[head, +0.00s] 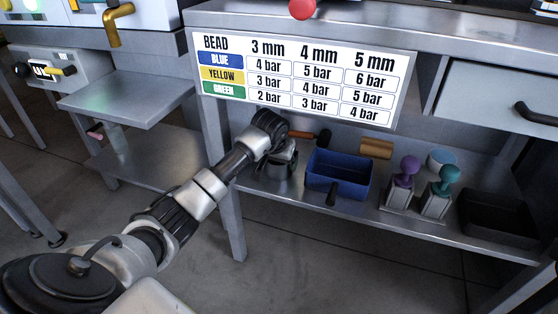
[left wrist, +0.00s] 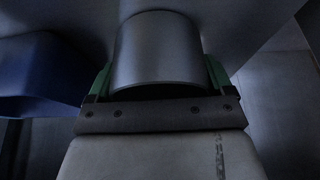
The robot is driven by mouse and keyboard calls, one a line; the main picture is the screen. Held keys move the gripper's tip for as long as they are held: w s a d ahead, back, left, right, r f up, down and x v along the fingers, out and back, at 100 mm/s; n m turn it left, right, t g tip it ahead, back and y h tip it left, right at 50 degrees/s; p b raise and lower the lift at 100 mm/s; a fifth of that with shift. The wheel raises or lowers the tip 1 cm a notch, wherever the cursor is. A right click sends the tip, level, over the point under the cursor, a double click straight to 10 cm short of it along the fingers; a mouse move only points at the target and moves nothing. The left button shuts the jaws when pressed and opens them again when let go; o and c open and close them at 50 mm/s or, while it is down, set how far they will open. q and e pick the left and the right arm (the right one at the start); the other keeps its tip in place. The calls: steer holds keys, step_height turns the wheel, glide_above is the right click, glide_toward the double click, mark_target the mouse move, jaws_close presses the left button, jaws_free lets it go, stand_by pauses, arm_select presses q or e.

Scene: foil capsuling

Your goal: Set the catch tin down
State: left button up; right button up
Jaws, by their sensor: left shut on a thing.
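The catch tin (head: 280,172) is a small grey metal cylinder at the left end of the lower shelf, left of the blue bin. My left gripper (head: 286,152) reaches in from the left and is shut on it. In the left wrist view the tin (left wrist: 158,50) fills the middle, between the two green fingers (left wrist: 158,82). The tin looks upright in the head view. Whether its base touches the shelf cannot be told. My right gripper is out of view.
The blue bin (head: 326,181) stands close right of the tin. An orange-handled tool (head: 323,137), a tan block (head: 377,149), purple (head: 408,168) and teal (head: 446,177) handled stamps and a dark tray (head: 492,222) share the shelf (head: 400,222). A pressure chart (head: 300,75) hangs above.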

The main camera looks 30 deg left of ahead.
arm_select(q)
steer(key=o, duration=0.8)
steer(key=shift+f, duration=0.1)
